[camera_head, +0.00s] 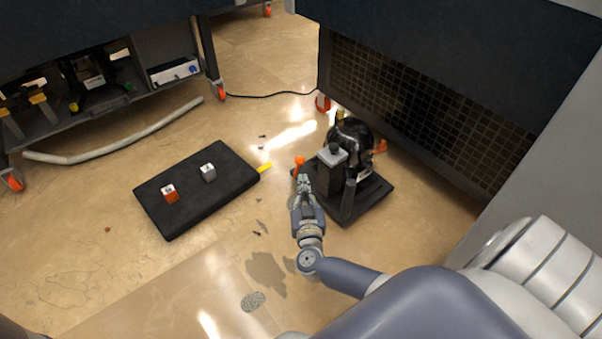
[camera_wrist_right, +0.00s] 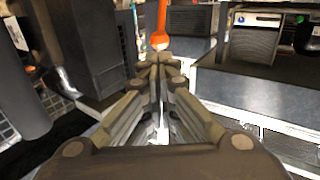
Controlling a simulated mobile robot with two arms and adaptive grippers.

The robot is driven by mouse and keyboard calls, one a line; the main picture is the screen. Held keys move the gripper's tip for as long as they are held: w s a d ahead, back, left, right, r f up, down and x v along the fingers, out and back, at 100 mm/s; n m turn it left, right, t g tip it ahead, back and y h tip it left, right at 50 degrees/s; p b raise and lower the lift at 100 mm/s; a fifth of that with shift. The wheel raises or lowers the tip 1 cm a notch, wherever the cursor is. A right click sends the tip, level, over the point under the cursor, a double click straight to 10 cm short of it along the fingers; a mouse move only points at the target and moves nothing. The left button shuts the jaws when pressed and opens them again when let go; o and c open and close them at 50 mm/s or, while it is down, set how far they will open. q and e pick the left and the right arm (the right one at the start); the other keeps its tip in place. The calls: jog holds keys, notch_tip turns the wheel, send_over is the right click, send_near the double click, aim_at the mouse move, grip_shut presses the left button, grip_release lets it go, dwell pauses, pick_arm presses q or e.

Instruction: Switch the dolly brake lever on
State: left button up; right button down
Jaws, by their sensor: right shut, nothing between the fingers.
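The vacuum pump (camera_head: 352,142), black with a grey box-shaped part, stands on a dark dolly (camera_head: 372,198) on the floor. An orange lever (camera_head: 299,161) stands up at the dolly's left edge. My right gripper (camera_head: 303,178) is shut and empty just in front of this lever. In the right wrist view the orange lever (camera_wrist_right: 159,38) stands straight beyond the closed fingertips (camera_wrist_right: 160,58). I cannot tell whether they touch it. The lever's foot is hidden behind the fingers there. My left gripper is out of view.
A black platform (camera_head: 225,190) with an orange block (camera_head: 169,193) and a grey block (camera_head: 208,172) lies to the left, with a yellow piece (camera_head: 265,168) at its edge. Dark benches stand behind. A pale hose (camera_head: 120,140) lies at the back left. The floor in front is mostly clear.

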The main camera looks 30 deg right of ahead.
aim_at(300, 158)
jog(key=b+x, duration=0.3)
jog(key=x, duration=0.2)
jog(key=shift+w+f, duration=0.1)
jog(key=shift+f, duration=0.1)
jog(key=shift+b+x, duration=0.95)
jog(key=shift+x, duration=0.1)
jog(key=shift+r, duration=0.25)
